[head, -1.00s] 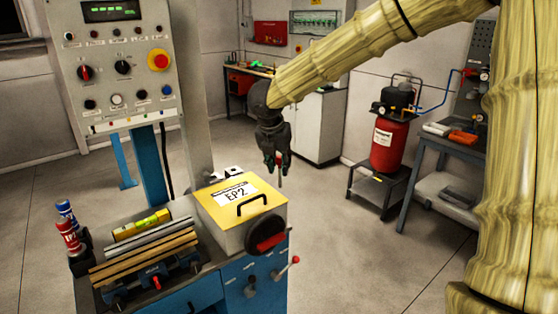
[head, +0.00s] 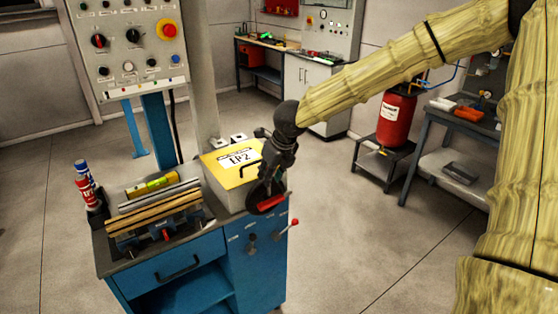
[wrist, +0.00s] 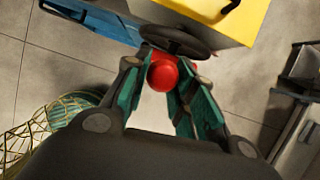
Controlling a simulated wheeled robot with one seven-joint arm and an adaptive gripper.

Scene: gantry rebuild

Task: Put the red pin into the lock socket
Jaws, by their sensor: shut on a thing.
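In the wrist view, the round red head of the pin (wrist: 163,74) sits between the green-padded fingers of my gripper (wrist: 166,85), which are shut on it. The pin's shaft is hidden. In the head view my gripper (head: 268,186) is at the front right of the yellow-topped EP2 box, right at the dark handwheel (head: 254,200). The wheel's dark disc also shows just past the fingertips in the wrist view (wrist: 172,36). I cannot tell whether the pin touches it. The lock socket cannot be made out.
The yellow-topped box (head: 222,160) stands on the blue cabinet (head: 258,262). A red-knobbed lever (head: 294,222) sticks out below the wheel.

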